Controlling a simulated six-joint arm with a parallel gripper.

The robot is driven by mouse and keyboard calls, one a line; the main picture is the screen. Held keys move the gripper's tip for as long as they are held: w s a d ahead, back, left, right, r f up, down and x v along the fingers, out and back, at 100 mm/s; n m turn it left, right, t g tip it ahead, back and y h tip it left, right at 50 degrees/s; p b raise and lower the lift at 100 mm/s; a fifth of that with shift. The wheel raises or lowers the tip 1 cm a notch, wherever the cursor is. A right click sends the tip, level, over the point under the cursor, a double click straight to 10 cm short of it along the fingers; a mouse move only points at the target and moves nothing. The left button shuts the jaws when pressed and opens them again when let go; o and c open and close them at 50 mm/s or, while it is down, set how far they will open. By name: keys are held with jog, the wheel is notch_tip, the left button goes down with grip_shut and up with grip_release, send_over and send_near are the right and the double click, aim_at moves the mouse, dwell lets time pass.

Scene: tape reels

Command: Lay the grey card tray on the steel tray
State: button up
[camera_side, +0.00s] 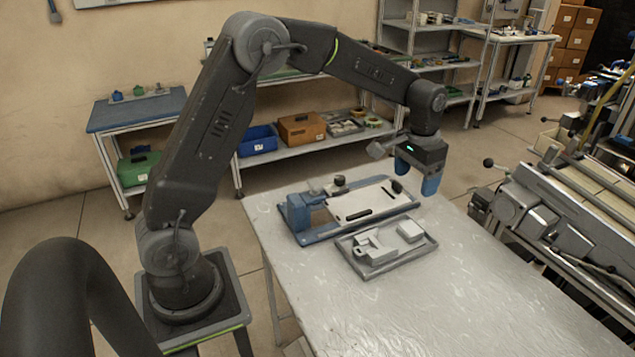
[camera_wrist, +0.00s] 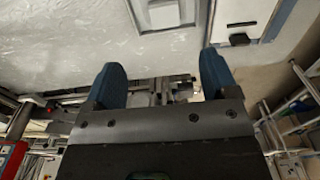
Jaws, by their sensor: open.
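A shallow grey metal tray, which looks like the steel tray (camera_side: 402,262), lies on the table in the side view. A light grey piece with raised parts (camera_side: 376,256) sits at its left, and a small pale box-like piece (camera_side: 411,230) at its right. I cannot tell which of these is the grey card tray. My gripper (camera_side: 418,180) hangs above the table's far side, behind and above the tray. Its blue fingers are apart, with nothing between them. In the wrist view, my gripper (camera_wrist: 163,85) is open, and pale pieces (camera_wrist: 163,14) show at the top edge.
A blue-edged fixture (camera_side: 308,236) with a white plate (camera_side: 352,205) and dark bars stands behind the tray. Its black knob (camera_wrist: 239,40) shows in the wrist view. The table (camera_side: 450,300) is clear in front and to the right. A machine (camera_side: 540,215) stands beyond its right edge.

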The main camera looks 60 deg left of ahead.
jog(key=s+d+r+t, duration=0.2)
jog(key=s+r, duration=0.4)
jog(key=s, duration=0.4)
jog(key=s+d+r+t, duration=0.1)
jog(key=s+r, duration=0.4)
jog(key=s, duration=0.4)
jog(key=s+d+f+t, duration=0.1)
jog(key=s+t, duration=0.1)
jog(key=s, duration=0.7)
jog(key=shift+s+d+f, duration=0.15)
jog(key=shift+s+f, duration=0.1)
jog(key=shift+f, duration=0.05)
